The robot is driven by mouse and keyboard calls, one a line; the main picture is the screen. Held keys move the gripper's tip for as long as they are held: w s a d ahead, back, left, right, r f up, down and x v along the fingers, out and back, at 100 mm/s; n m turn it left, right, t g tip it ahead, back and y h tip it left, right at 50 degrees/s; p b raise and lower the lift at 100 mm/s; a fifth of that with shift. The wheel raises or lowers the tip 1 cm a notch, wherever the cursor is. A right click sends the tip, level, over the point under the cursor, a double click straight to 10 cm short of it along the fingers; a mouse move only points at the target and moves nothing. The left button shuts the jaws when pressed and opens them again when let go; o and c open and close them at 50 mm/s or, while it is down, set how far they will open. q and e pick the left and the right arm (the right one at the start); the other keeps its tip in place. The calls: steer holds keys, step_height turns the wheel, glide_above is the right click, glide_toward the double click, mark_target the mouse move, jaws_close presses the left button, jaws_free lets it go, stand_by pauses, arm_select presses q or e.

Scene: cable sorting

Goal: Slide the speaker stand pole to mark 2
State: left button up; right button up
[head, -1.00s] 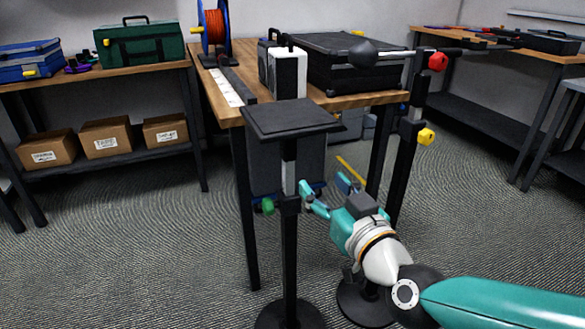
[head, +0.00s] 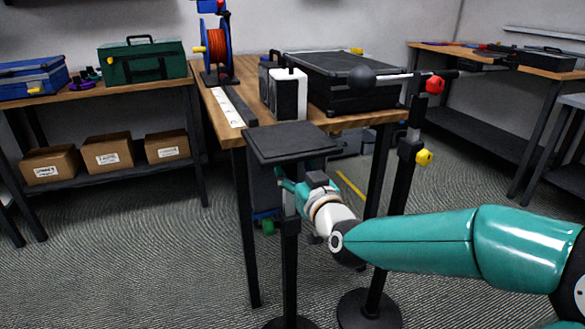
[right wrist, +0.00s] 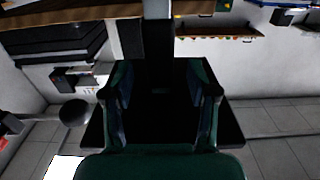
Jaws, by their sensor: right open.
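The speaker stand has a flat black top plate (head: 290,143), a dark lower tube (head: 290,265) and a green knob (head: 268,228) at its collar. My right gripper (head: 287,186) is open just below the plate, at the upper pole. In the right wrist view its fingers (right wrist: 159,88) stand either side of the dark pole (right wrist: 157,45), with a grey stretch at the picture's top. Contact with the pole is unclear. The mark numbers cannot be read. My left gripper is not in view.
A second stand (head: 404,185) with a yellow knob (head: 424,157) and a round-headed microphone (head: 362,77) is close on the right. Behind is a wooden table (head: 345,121) with a white speaker (head: 288,94) and black case (head: 345,75). Floor on the left is open.

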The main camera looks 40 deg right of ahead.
steer(key=shift+x, duration=1.25)
jaws_close()
